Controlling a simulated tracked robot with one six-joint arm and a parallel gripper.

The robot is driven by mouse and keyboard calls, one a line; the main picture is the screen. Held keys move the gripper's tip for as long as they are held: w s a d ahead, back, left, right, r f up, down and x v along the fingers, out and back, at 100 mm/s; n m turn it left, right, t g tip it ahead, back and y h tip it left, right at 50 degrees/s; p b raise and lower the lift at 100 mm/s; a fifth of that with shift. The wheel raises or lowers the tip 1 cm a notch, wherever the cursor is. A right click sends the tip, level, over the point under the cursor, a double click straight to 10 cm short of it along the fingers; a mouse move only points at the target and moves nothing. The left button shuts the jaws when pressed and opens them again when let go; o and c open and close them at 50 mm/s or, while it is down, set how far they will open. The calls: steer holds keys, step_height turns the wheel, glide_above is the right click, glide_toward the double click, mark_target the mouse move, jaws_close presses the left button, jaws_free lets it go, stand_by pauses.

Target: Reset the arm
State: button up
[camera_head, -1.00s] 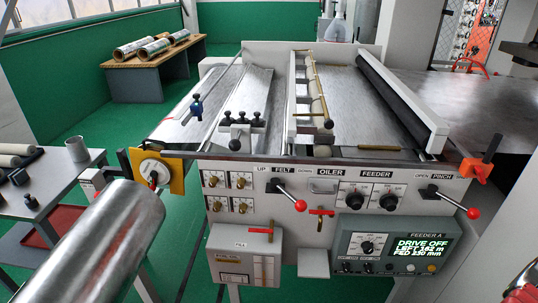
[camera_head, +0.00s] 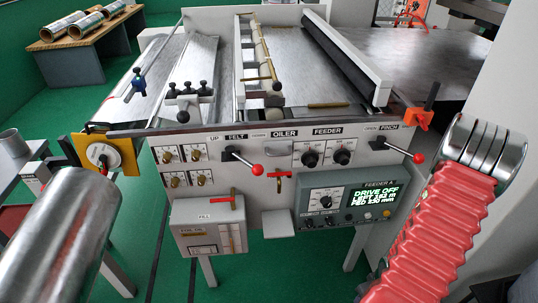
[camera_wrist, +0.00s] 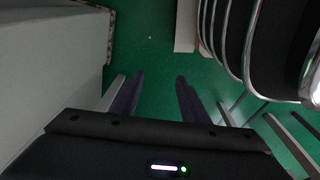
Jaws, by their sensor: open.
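My gripper (camera_wrist: 158,80) shows in the wrist view with its two dark fingers apart and nothing between them. Green floor lies beyond the fingertips. In the head view the gripper itself is not visible. A red ribbed sleeve with silver rings (camera_head: 440,215), which looks like part of my arm, rises at the right, in front of the feeder machine's right side. The machine (camera_head: 270,190) stands ahead, with a panel of knobs and red-tipped levers. Its display (camera_head: 376,195) reads DRIVE OFF.
A silver cylinder (camera_head: 55,240) fills the lower left of the head view. A grey side table (camera_head: 25,165) stands at the left, and a wooden-topped bench (camera_head: 85,40) with rolls is behind. In the wrist view a pale wall or panel (camera_wrist: 50,60) is close at the left.

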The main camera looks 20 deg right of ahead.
steer(key=w+a+r+m+g, duration=0.1)
steer(key=w+a+r, duration=0.1)
steer(key=r, duration=0.5)
steer(key=w+a+r+m+g, duration=0.1)
steer(key=w+a+r, duration=0.15)
steer(key=r, duration=0.55)
steer(key=w+a+r+m, duration=0.1)
steer(key=a+r, duration=0.1)
steer(key=r, duration=0.5)
steer(key=w+a+r+n+t, duration=0.2)
steer(key=a+r+t, duration=0.1)
steer(key=a+r, duration=0.8)
steer(key=w+a+r+n+t, duration=0.2)
steer(key=a+r+t, duration=0.1)
steer(key=a+r, duration=0.9)
steer(key=shift+a+r+n, duration=0.3)
steer(key=shift+r, duration=0.25)
steer(key=shift+w, duration=0.1)
